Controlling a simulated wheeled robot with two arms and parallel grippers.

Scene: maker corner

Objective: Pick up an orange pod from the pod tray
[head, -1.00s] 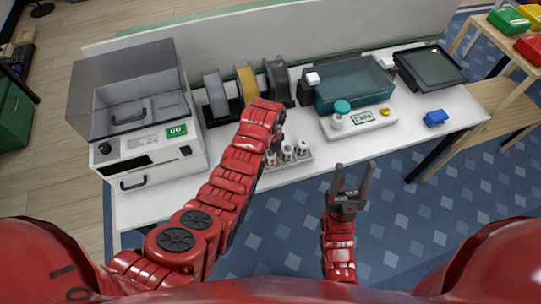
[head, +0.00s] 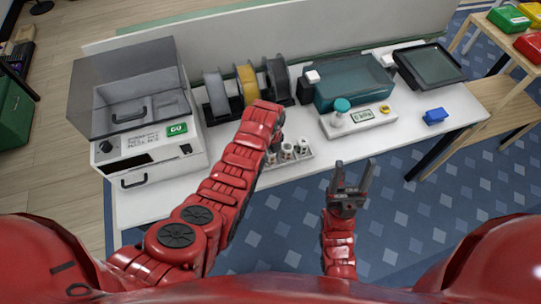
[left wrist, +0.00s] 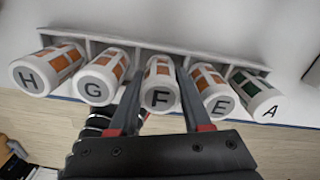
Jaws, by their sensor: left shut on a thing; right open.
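The pod tray (left wrist: 150,45) holds a row of white pods with lettered ends. Pods H (left wrist: 47,70), G (left wrist: 103,78), F (left wrist: 160,88) and E (left wrist: 212,92) have orange panels; pod A (left wrist: 255,98) has green ones. My left gripper (left wrist: 158,103) is shut on orange pod F, one finger on each side. Pod F still lines up with its neighbours in the row. In the head view the tray (head: 306,158) is partly hidden by my left arm, and the left gripper (head: 275,146) shows only partly. My right gripper (head: 354,178) is open and empty, in front of the table.
A white machine with a clear lid (head: 150,150) stands left on the white table (head: 240,198). Spools (head: 246,84) are behind the tray. A teal box (head: 350,85), a white device (head: 362,120) and a blue block (head: 435,116) are to the right. The front right tabletop is clear.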

